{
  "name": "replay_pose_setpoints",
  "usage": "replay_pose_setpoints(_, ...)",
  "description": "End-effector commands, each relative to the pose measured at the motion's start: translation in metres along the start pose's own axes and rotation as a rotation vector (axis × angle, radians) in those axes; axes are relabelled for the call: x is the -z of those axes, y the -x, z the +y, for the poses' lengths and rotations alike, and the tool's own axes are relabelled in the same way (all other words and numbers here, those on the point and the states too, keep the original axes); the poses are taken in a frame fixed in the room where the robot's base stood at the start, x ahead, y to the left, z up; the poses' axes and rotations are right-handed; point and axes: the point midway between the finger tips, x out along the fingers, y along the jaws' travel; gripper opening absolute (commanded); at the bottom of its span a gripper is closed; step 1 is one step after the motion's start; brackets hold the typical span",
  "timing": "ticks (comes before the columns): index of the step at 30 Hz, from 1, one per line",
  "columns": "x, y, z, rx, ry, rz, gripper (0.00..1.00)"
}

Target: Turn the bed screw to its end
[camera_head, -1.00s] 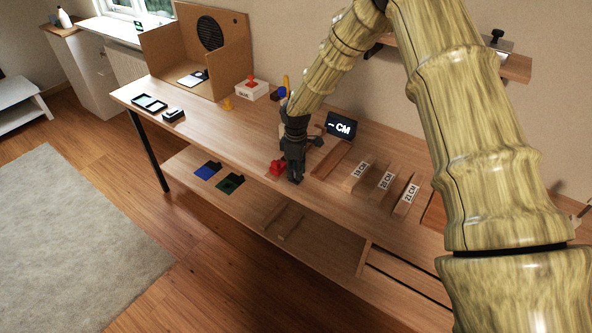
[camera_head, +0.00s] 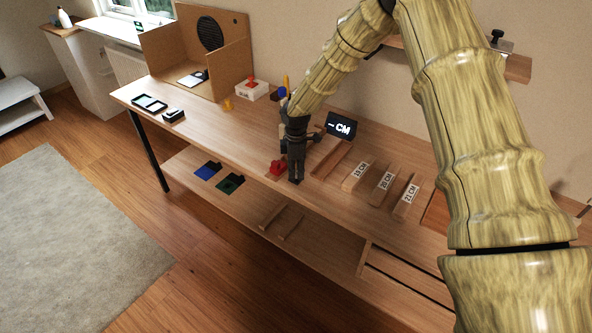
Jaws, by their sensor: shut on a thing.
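My gripper (camera_head: 296,178) points down at the front edge of the wooden workbench (camera_head: 225,130). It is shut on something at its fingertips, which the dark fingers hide. A red part (camera_head: 277,167) sits at the bench edge, just left of my fingers; I cannot tell whether they touch. No bed screw can be made out clearly in this view; my gripper may cover it. A dark display (camera_head: 341,124) reading "– CM" stands behind my gripper to the right.
Wooden blocks labelled 19 CM (camera_head: 356,175), 20 CM (camera_head: 381,185) and 21 CM (camera_head: 406,199) lie to the right. A white box (camera_head: 251,91) and a cardboard booth (camera_head: 207,55) stand back left. A lower shelf (camera_head: 250,208) runs beneath.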

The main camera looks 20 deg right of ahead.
Motion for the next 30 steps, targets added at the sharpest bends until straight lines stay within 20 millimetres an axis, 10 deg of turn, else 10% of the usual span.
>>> replay_pose_setpoints(2, 0.000, 0.002, 0.002, -0.003, -0.001, 0.001, 0.00)
replay_pose_setpoints(3, 0.000, 0.002, 0.002, -0.003, -0.001, 0.001, 0.24)
replay_pose_setpoints(7, 0.000, 0.001, 0.001, -0.003, -0.001, 0.001, 0.46)
replay_pose_setpoints(20, 0.000, 0.008, 0.001, -0.002, -0.001, 0.001, 0.46)
replay_pose_setpoints(30, 0.000, 0.062, 0.001, -0.003, -0.001, 0.001, 0.46)
